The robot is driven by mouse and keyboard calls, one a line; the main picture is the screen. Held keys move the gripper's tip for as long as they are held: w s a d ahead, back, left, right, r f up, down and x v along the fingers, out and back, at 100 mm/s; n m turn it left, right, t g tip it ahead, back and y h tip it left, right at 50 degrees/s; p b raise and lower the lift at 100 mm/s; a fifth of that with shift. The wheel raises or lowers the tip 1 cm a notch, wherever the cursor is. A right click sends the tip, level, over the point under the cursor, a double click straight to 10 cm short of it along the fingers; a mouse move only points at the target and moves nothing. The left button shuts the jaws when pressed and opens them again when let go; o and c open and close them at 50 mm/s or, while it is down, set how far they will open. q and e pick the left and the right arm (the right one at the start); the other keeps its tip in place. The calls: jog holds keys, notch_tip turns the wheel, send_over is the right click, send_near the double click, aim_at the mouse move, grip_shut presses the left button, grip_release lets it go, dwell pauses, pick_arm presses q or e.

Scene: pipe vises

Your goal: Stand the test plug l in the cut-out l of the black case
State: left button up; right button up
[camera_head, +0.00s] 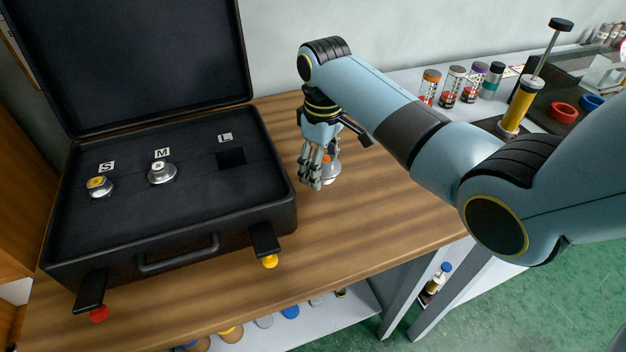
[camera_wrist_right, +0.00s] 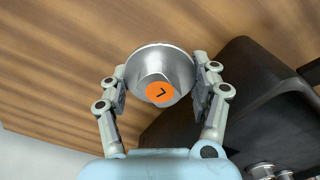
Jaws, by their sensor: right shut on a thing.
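The black case (camera_head: 160,255) lies open on the wooden table with its lid up at the back. Its cut-out L (camera_head: 232,158) is an empty square hole below the L label. The test plug l (camera_wrist_right: 160,65) is a silver round plug with an orange L mark; in the head view (camera_head: 329,168) it is partly hidden by the fingers. My right gripper (camera_head: 318,172) is shut on it, just right of the case. In the right wrist view the fingers (camera_wrist_right: 162,98) sit on both sides of the plug. My left gripper is out of view.
A silver plug with a yellow top (camera_head: 99,187) stands at S and another with a white top (camera_head: 161,172) at M. The wooden table (camera_head: 400,215) is clear right of the case. Several small jars (camera_head: 452,85) and a yellow-bodied tool (camera_head: 520,105) stand at the back right.

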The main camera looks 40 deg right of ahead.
aim_at(315, 194)
jog(key=shift+w+a+f, duration=0.1)
jog(key=shift+a+f, duration=0.35)
jog(key=shift+a, duration=0.25)
notch_tip(315, 194, down, 4)
jog(key=shift+r, duration=0.25)
jog(key=shift+f, duration=0.4)
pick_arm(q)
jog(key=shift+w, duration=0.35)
pick_arm(e)
jog(key=o, duration=1.1)
jog(key=shift+c, duration=0.2)
